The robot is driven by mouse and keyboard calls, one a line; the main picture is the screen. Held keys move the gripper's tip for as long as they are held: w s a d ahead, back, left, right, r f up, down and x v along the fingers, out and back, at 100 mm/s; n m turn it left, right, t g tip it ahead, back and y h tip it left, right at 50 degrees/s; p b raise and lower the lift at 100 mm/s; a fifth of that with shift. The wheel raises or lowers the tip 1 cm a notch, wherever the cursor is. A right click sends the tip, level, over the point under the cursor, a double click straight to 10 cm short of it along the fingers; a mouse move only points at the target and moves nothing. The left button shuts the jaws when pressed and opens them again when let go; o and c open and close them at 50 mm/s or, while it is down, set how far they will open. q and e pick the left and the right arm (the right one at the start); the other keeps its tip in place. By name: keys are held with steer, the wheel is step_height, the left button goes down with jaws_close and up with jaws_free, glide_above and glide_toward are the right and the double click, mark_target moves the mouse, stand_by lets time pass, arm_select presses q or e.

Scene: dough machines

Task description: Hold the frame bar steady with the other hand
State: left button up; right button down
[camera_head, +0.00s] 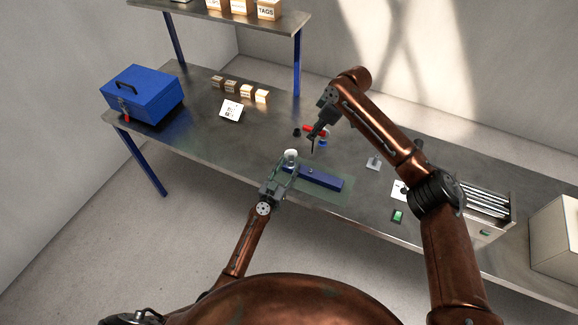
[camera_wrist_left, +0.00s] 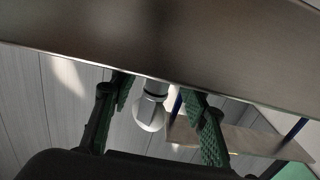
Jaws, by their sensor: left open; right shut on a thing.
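The blue frame bar (camera_head: 322,180) lies on a green mat (camera_head: 343,194) near the table's front edge, with a small bolt-like part near its middle. My left gripper (camera_head: 287,169) is open at the bar's left end; I cannot tell whether it touches the bar. A white rounded piece (camera_head: 291,155) stands just beyond its fingers. In the left wrist view, a white bulb-like piece (camera_wrist_left: 150,110) shows between the two open green-padded fingers (camera_wrist_left: 165,110); the bar is not clear there. My right gripper (camera_head: 315,138) is shut on a thin dark thing (camera_head: 312,148) above and behind the bar.
Small red, black and blue items (camera_head: 323,143) lie behind the bar. A blue toolbox (camera_head: 142,92) stands at the left, with small boxes (camera_head: 246,91) and a white card (camera_head: 231,110) nearby. A green switch (camera_head: 398,216) and a machine (camera_head: 485,228) are at the right.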

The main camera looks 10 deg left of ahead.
arm_select(q)
steer(key=shift+w+d, duration=0.1)
steer(key=shift+w, duration=0.2)
steer(key=shift+c, duration=0.3)
jaws_close()
stand_by(1.1)
